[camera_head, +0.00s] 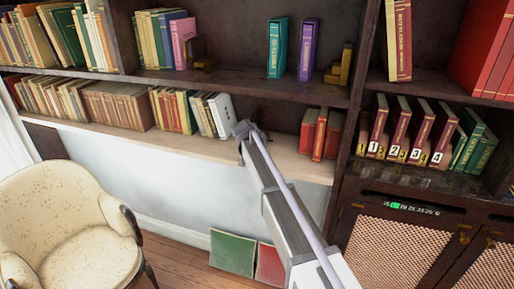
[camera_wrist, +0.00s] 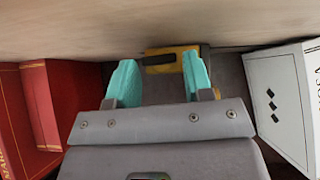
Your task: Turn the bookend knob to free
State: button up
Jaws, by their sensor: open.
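A brass-yellow bookend piece (camera_wrist: 160,68) with a dark bar-like knob (camera_wrist: 172,59) shows at top centre in the wrist view. My gripper (camera_wrist: 159,62) has two teal fingers, apart and empty. The right finger overlaps the right part of the brass piece; the left finger is left of it. I cannot tell whether either touches it. In the head view my arm reaches the lower shelf (camera_head: 270,155), between a white book (camera_head: 222,112) and red books (camera_head: 318,134). The fingers and this bookend are hidden there. How far the knob is turned is unclear.
In the wrist view red books (camera_wrist: 40,105) flank my gripper on the left and the white book (camera_wrist: 285,105) on the right. Teal (camera_head: 277,48) and purple (camera_head: 308,50) books stand on the shelf above, near another brass bookend (camera_head: 346,66). An armchair (camera_head: 65,220) stands lower left.

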jog(key=c, duration=0.7)
jog(key=shift+o, duration=0.2)
jog(key=shift+d+y, duration=0.1)
jog(key=shift+y, duration=0.3)
jog(key=o, duration=0.7)
jog(key=shift+c, duration=0.2)
jog(key=p+v, duration=0.7)
jog(key=v, duration=0.4)
jog(key=shift+f+p, duration=0.15)
jog(key=shift+p, duration=0.15)
jog(key=shift+s, duration=0.1)
